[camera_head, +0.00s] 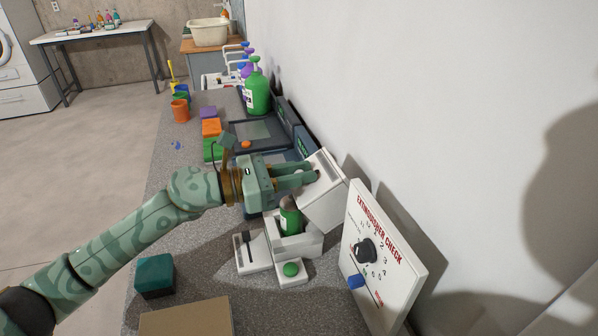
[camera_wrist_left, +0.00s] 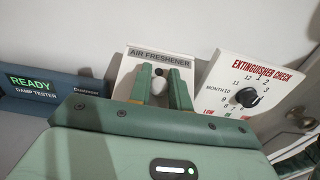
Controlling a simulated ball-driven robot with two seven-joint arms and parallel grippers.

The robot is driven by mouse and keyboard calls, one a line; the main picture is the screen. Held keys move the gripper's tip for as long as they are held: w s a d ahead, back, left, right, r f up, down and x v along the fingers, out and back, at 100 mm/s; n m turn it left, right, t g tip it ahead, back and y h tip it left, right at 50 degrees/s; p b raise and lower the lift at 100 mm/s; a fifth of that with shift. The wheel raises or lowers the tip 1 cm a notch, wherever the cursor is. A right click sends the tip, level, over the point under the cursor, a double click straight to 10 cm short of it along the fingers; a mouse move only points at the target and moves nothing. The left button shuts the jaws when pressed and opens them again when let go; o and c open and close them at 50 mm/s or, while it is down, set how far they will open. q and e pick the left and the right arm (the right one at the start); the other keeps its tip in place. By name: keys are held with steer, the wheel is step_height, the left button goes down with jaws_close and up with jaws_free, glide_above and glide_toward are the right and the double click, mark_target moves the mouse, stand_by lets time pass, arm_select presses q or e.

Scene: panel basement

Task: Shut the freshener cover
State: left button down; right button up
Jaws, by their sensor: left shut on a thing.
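The air freshener (camera_head: 293,245) is a white box on the grey bench, with a green can (camera_head: 290,217) standing in it. Its white cover (camera_head: 328,205) is raised and tilted back towards the wall, so the can is exposed. In the left wrist view the cover (camera_wrist_left: 155,54) shows its "AIR FRESHENER" label and a pale round part between my fingers. My left gripper (camera_head: 312,178) is at the upper part of the cover, its fingers shut on a part of it. The exact grip point is partly hidden by the fingers. My right gripper is not in view.
A white "EXTINGUISHER CHECK" panel (camera_head: 378,262) with a dial stands right of the freshener. A white plate with a green button (camera_head: 291,269) and a white switch plate (camera_head: 252,253) lie in front. A damp tester (camera_wrist_left: 42,88) stands left. A dark green block (camera_head: 154,275) lies near the bench edge.

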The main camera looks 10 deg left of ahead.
arm_select(q)
steer(key=c, duration=1.4)
jaws_free()
steer(key=shift+s+a+f, duration=0.1)
steer(key=shift+a+f, duration=0.05)
steer(key=shift+f, duration=0.5)
steer(key=shift+o, duration=0.2)
steer(key=b+v, duration=0.1)
steer(key=v, duration=1.5)
steer(key=shift+a+r, duration=0.25)
steer(key=shift+r, duration=0.2)
steer(key=shift+o, duration=0.2)
